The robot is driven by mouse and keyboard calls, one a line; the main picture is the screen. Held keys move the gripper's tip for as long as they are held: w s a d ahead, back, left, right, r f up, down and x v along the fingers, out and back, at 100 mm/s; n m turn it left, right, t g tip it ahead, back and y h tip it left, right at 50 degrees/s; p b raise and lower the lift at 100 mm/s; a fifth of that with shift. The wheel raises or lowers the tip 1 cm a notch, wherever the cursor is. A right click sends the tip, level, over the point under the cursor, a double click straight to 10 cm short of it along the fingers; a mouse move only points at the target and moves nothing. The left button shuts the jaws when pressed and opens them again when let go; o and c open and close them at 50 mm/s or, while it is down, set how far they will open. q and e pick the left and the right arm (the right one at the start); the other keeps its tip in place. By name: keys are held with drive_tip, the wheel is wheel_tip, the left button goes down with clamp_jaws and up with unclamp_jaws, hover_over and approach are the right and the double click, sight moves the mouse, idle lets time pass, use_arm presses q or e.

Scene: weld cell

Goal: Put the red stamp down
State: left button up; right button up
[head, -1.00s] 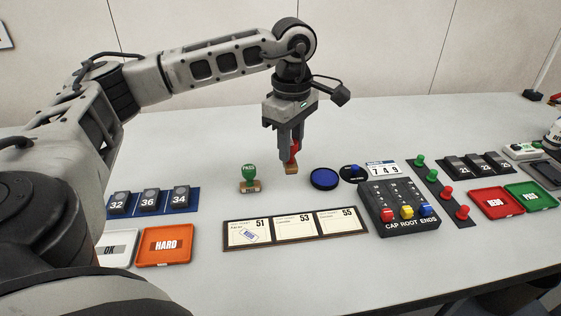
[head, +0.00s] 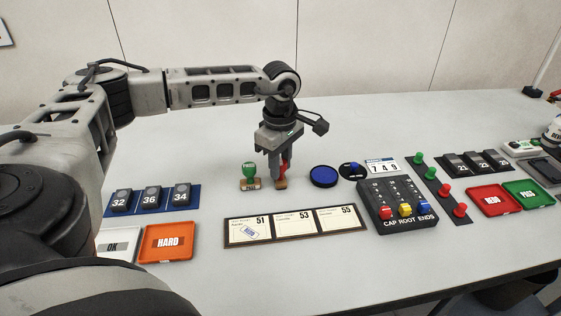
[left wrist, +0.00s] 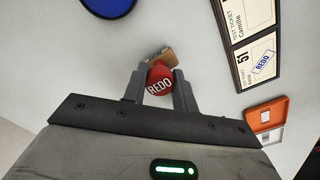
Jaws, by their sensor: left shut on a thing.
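The red stamp (head: 284,172) has a red handle and a wooden base. My left gripper (head: 277,176) is shut on its handle. In the left wrist view the stamp's top (left wrist: 160,82) reads REDO, between the fingers of my left gripper (left wrist: 158,90). The stamp's base is at or just above the table; I cannot tell if it touches. The green stamp (head: 250,174) stands upright just left of it. The blue ink pad (head: 323,176) lies to its right. My right gripper is not in view.
A card strip (head: 294,226) with tickets 51, 53 and 55 lies in front; ticket 51 bears a blue REDO mark. A black switch box (head: 400,204) stands right of it. An orange HARD tray (head: 168,243) is at front left. The table behind the stamps is clear.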

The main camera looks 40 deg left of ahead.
use_arm(q)
drive_tip(key=o, duration=0.8)
drive_tip(key=shift+f, duration=0.1)
wheel_tip(320, 180, up, 12)
drive_tip(key=shift+r+b, duration=0.15)
drive_tip(key=shift+b, duration=0.25)
drive_tip(key=shift+s, duration=0.1)
